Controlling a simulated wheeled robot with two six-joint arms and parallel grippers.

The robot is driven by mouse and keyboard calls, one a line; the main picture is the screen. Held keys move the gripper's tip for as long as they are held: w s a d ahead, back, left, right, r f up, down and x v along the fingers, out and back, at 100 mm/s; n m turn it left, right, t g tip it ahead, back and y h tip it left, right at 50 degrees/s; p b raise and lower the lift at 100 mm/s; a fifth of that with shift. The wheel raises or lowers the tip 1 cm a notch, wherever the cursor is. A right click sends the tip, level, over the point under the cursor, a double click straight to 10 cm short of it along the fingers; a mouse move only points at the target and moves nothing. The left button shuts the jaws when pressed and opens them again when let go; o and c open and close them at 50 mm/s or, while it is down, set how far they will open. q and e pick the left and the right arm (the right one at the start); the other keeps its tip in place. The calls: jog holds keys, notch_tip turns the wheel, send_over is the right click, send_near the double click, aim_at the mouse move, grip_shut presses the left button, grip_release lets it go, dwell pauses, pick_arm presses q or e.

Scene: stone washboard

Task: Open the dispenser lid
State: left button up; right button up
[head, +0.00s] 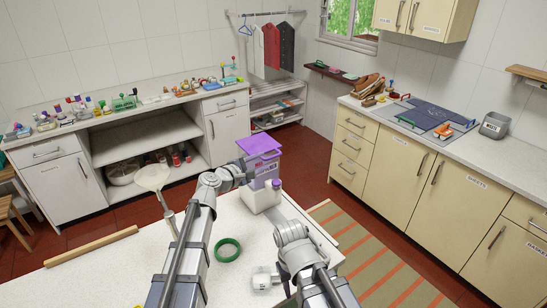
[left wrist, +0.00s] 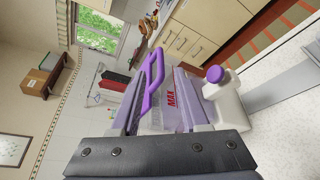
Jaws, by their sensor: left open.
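The dispenser (head: 266,171) is a pale lilac, see-through box with a purple lid (head: 259,146) across its top. It stands at the far end of the white table. In the left wrist view the dispenser (left wrist: 172,112) shows sideways, with red "MAX" lettering, and the lid (left wrist: 152,82) appears as a purple loop. I cannot tell whether the lid is raised. My left gripper (head: 243,170) is open at the dispenser's left side, its fingertips partly hidden. Contact is unclear. My right arm shows at the lower middle, but its gripper is not visible.
A green ring (head: 228,250), a white container (head: 262,279) and a wooden rolling pin (head: 91,246) are on the table (head: 110,270). Counters line the back and right.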

aim_at(272, 157)
pick_arm(q)
jog(key=b+x, duration=0.1)
jog(key=x, duration=0.6)
jog(key=shift+w+d+f, duration=0.1)
jog(key=shift+w+d, duration=0.1)
jog(key=shift+w, duration=0.05)
jog(key=shift+s, duration=0.1)
jog(key=shift+c, duration=0.4)
grip_shut()
dwell(0.6)
